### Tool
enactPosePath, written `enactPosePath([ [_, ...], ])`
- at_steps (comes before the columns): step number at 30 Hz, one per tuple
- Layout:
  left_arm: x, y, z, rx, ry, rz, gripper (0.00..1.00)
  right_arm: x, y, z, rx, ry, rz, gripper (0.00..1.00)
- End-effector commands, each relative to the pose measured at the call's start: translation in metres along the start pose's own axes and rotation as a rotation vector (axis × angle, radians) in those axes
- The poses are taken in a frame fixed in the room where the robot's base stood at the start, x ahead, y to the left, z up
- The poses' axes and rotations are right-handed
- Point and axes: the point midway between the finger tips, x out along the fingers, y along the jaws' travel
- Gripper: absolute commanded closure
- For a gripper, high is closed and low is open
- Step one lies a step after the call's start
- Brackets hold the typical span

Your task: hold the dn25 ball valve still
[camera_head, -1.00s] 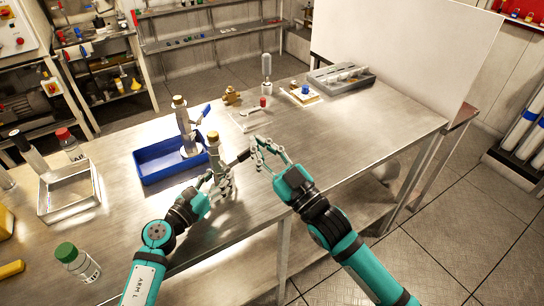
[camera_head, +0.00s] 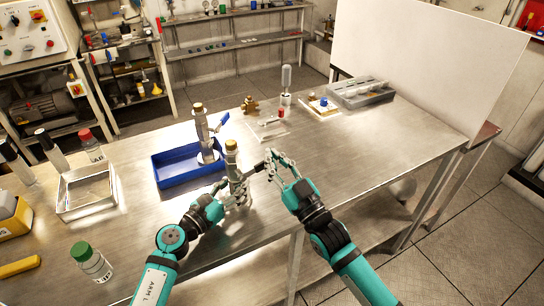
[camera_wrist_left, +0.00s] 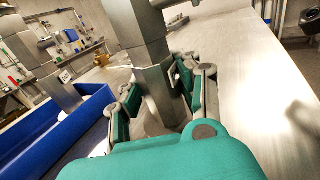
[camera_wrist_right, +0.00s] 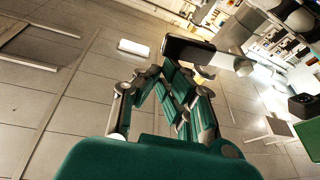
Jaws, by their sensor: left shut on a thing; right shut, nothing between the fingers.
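The ball valve (camera_head: 233,162) is a steel upright body with a brass-coloured top and a dark-gripped lever. It stands upright at the table's front, right of the blue tray. My left gripper (camera_head: 238,190) is shut around its lower body. In the left wrist view the hexagonal steel body (camera_wrist_left: 156,85) sits between the fingers. My right gripper (camera_head: 270,160) is shut and empty beside the lever's end. In the right wrist view the black lever grip (camera_wrist_right: 187,48) shows just beyond the fingers; I cannot tell whether they touch it.
A similar steel fitting with a blue handle (camera_head: 203,128) stands in the blue tray (camera_head: 172,180). A clear bin (camera_head: 88,208), a green-capped bottle (camera_head: 92,262) and a red-capped bottle (camera_head: 91,148) are at left. A grey case (camera_head: 362,95) lies at the back. The table's right side is clear.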

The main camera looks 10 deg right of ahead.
Motion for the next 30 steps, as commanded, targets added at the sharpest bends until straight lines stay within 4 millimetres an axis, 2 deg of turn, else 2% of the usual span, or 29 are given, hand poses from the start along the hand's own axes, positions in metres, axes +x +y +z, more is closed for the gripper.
enactPosePath([
  [4, 0.0, -0.001, 0.0, -0.001, 0.0, -0.001, 1.0, -0.004, 0.004, 0.011, 0.13, -0.001, 0.047, 1.0],
  [14, 0.0, 0.0, 0.0, -0.001, 0.0, -0.001, 1.0, -0.003, 0.004, 0.009, 0.131, 0.0, 0.046, 1.0],
  [19, 0.0, 0.0, 0.0, -0.001, 0.0, -0.001, 1.0, 0.002, 0.005, -0.007, 0.131, 0.004, 0.046, 1.0],
  [23, 0.0, 0.0, 0.0, -0.001, 0.0, -0.001, 1.0, 0.011, 0.008, -0.033, 0.132, 0.007, 0.047, 1.0],
  [24, 0.0, 0.0, 0.0, -0.001, 0.0, -0.001, 1.0, -0.005, 0.007, -0.024, 0.132, -0.007, 0.047, 1.0],
  [30, 0.0, 0.0, 0.0, -0.001, 0.0, -0.001, 1.0, -0.051, 0.006, -0.025, 0.132, -0.006, 0.046, 1.0],
])
